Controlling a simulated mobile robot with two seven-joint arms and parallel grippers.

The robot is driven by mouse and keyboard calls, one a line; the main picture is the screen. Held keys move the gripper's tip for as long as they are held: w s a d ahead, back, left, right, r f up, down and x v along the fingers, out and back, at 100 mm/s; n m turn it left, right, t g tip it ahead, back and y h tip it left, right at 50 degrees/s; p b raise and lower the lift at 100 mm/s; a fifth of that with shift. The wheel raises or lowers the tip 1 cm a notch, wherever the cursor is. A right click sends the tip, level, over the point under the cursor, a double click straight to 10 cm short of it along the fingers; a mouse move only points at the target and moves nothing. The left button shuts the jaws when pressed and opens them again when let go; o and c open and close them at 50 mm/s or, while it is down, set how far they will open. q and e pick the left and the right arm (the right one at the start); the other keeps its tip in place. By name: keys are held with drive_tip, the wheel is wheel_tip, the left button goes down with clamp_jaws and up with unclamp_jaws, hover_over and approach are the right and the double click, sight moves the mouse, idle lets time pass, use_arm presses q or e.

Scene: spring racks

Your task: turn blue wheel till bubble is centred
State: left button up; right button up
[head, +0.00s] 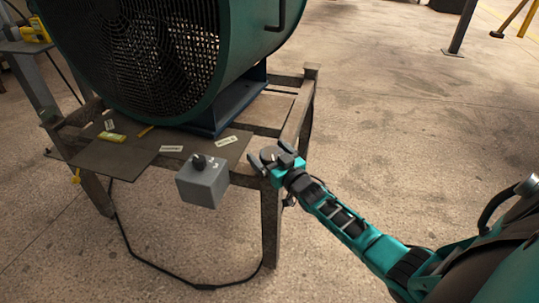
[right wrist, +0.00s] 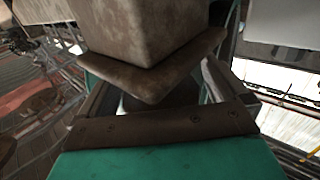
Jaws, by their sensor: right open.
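A small yellow-green level (head: 112,137) lies on the dark plate (head: 100,157) at the front left of the table. Its bubble is too small to make out. I see no blue wheel in either view. My right gripper (head: 272,157) is open at the table's front right corner, beside the top of the front leg (head: 271,225). In the right wrist view, a worn brown metal post with a flared plate (right wrist: 150,65) stands close in front of the gripper and hides part of the space between its fingers. My left gripper is out of view.
A large green fan (head: 240,60) on a blue base (head: 225,112) fills the table. A grey box (head: 203,184) with a black knob hangs at the front edge, left of my right gripper. A black cable (head: 150,262) lies on the floor. The floor at right is open.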

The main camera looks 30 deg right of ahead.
drive_tip(key=c, duration=1)
drive_tip(key=shift+o, duration=0.2)
drive_tip(key=shift+r+m+h, duration=0.15)
drive_tip(key=shift+m+h, duration=0.35)
drive_tip(key=shift+h, duration=0.3)
drive_tip(key=shift+p, duration=0.3)
drive_tip(key=shift+h, duration=0.5)
drive_tip(key=o, duration=1)
drive_tip(key=shift+c, duration=0.2)
